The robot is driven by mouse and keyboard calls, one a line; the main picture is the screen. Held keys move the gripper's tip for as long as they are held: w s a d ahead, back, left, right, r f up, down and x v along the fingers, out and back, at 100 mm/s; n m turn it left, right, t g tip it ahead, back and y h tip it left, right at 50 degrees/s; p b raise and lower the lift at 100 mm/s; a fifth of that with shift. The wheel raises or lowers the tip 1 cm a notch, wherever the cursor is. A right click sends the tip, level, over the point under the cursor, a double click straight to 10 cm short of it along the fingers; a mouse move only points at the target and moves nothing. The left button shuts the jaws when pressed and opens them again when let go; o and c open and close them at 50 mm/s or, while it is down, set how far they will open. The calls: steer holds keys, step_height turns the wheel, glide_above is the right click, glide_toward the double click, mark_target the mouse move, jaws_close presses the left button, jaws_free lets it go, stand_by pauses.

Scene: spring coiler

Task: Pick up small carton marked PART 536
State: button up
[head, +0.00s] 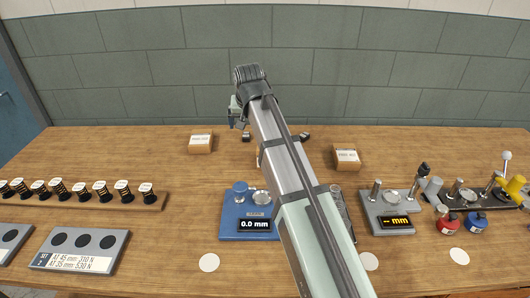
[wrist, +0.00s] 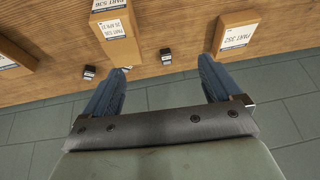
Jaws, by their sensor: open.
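The small carton marked PART 536 (wrist: 124,47) is brown with white labels on two faces. In the wrist view it stands at the upper left of centre, beyond the left fingertip. In the head view only a sliver of a middle carton (head: 259,157) shows; my arm hides the rest. My gripper (wrist: 163,68) is open with nothing between its blue fingers, and appears above the back of the table. In the head view the gripper (head: 238,112) is partly hidden behind my arm, in front of the grey wall.
A carton marked PART 352 (wrist: 237,36) is at the right of the wrist view; another carton (wrist: 14,54) is at the left. Two small black blocks (wrist: 89,72) (wrist: 165,56) stand near the table's back edge.

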steer(key=shift+m+g+h, duration=0.3)
steer(key=shift+m+h, duration=0.3)
steer(key=shift+h, duration=0.1)
steer(key=d, duration=0.6)
steer(key=shift+f, duration=0.4)
steer(key=x, duration=0.7)
steer(key=shift+w+a+f, duration=0.1)
steer(key=shift+a+f, duration=0.05)
steer(key=shift+f, duration=0.2)
steer(key=shift+s+x, duration=0.2)
steer(key=shift+x, duration=2.45)
steer(key=shift+a+f, duration=0.15)
steer(key=shift+f, duration=0.15)
steer(key=shift+c, duration=0.2)
steer(key=c, duration=1.5)
steer(key=shift+r, duration=0.1)
